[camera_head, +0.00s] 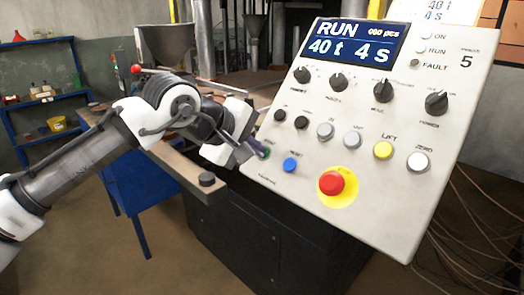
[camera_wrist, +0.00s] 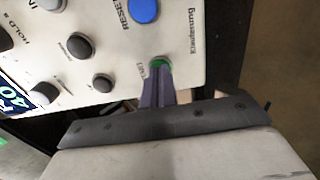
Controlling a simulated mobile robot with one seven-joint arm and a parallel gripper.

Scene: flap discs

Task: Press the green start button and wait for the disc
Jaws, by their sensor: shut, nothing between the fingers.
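The green start button (camera_wrist: 159,63) is at the edge of the panel in the wrist view, partly covered by my fingers. In the head view a bit of the green button (camera_head: 265,152) shows beside my gripper (camera_head: 255,150). My gripper is shut and empty, with its fingertips (camera_wrist: 158,75) at the green button; they seem to touch it. I cannot tell how far the button is pushed in. The display (camera_head: 349,43) reads RUN, 000 pcs, 40 t and 4 s. No disc can be made out.
The tilted control panel (camera_head: 310,170) also bears a blue reset button (camera_head: 290,165), a red emergency stop (camera_head: 332,183) on yellow, a yellow lift button (camera_head: 383,150) and several dark knobs. A metal hopper (camera_head: 166,45) and a bench lie behind my arm. A blue shelf (camera_head: 45,90) stands at left.

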